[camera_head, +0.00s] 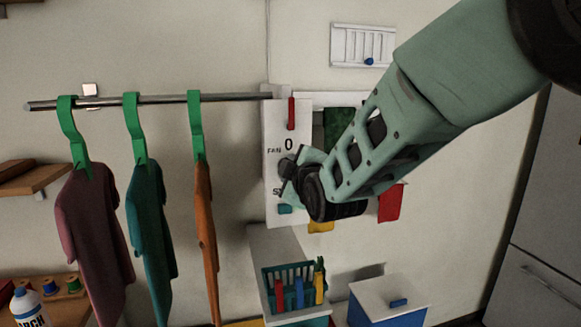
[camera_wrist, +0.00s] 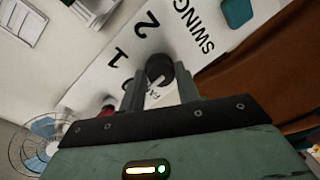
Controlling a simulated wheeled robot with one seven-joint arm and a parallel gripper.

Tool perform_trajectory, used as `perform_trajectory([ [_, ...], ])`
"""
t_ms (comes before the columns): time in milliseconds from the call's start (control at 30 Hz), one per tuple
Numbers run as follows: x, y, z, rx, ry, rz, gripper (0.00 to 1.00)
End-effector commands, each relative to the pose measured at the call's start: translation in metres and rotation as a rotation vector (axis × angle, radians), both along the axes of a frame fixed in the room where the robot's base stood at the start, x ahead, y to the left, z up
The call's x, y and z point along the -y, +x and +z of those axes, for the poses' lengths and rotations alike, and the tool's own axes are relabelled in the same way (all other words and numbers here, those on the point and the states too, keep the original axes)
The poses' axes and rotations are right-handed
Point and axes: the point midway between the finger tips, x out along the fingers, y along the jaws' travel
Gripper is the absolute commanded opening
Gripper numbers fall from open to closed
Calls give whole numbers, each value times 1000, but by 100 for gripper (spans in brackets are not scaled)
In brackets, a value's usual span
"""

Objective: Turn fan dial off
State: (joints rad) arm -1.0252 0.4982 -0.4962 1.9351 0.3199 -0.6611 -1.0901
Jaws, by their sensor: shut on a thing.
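The white fan panel (camera_head: 275,207) hangs on the wall at the right end of the rail, with "FAN" and a "0" visible above my gripper. In the wrist view the panel (camera_wrist: 112,72) shows "1", "2" and "SWING". The dark fan dial (camera_wrist: 160,67) sits between my fingertips, with a white part below it. My gripper (camera_wrist: 160,84) is shut on the dial, one finger on each side. In the head view my gripper (camera_head: 289,172) covers the middle of the panel and hides most of the dial. I cannot tell which number the dial points to.
A metal rail (camera_head: 232,97) carries green hangers with maroon, teal and orange (camera_head: 207,215) garments left of the panel. Below are a teal basket (camera_head: 296,296) and a blue bin with a white lid (camera_head: 385,293). A red cloth (camera_head: 391,203) hangs right of my gripper.

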Motion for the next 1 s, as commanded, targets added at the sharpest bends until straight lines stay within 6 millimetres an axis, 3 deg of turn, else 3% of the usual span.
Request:
perform_trajectory([
  [467, -1, -1, -1, 3, -16, 2, 10],
  [500, -1, -1, -1, 3, -16, 2, 38],
  [567, -1, -1, -1, 3, -16, 2, 54],
  [867, 0, -1, 0, 3, -14, 0, 54],
  [1000, 2, -10, 1, 4, -11, 1, 54],
])
